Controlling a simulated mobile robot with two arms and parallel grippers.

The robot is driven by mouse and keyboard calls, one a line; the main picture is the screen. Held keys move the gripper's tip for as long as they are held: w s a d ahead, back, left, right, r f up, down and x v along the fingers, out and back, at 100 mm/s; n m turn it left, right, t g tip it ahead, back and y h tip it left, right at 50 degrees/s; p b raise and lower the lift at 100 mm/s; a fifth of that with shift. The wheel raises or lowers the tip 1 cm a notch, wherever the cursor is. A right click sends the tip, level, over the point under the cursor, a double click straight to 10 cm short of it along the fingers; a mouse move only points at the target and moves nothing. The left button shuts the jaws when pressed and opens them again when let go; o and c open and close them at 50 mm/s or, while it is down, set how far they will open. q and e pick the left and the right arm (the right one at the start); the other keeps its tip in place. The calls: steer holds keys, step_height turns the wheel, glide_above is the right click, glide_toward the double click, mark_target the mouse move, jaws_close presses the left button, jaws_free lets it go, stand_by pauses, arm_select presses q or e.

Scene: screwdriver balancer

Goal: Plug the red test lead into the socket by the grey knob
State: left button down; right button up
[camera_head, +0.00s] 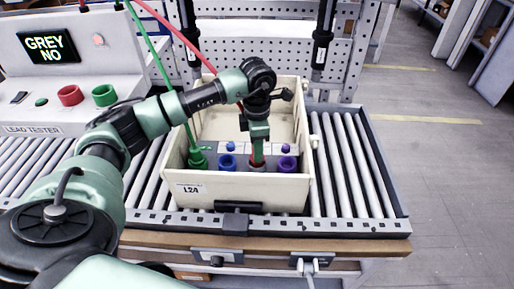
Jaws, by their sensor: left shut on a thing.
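My left gripper (258,148) reaches down into a cream bin (180,180) labelled L24, pointing downward and shut on the red test lead. The lead's cable (180,36) comes from the upper left and passes behind my arm. Below the fingers, a little red shows between the blue socket (228,163) and the purple socket (287,164). Whether the lead's tip is seated there I cannot tell. A blue knob (230,146) and a purple knob (285,148) stand behind their sockets. I cannot make out a grey knob; my gripper covers that part. My right gripper is out of view.
A green lead (152,50) runs down to a green plug (197,159) at the bin's left. The lead tester (45,90) at left reads "GREY NO" and has red and green sockets. The bin stands on a roller conveyor (345,165) before a perforated panel. Rollers right of it are clear.

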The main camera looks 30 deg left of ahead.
arm_select(q)
steer(key=shift+f+b, duration=0.5)
steer(key=shift+f, duration=0.2)
steer(key=c, duration=1)
jaws_free()
step_height(320, 180, up, 8)
steer(key=shift+f+b, duration=0.1)
steer(key=shift+b, duration=0.55)
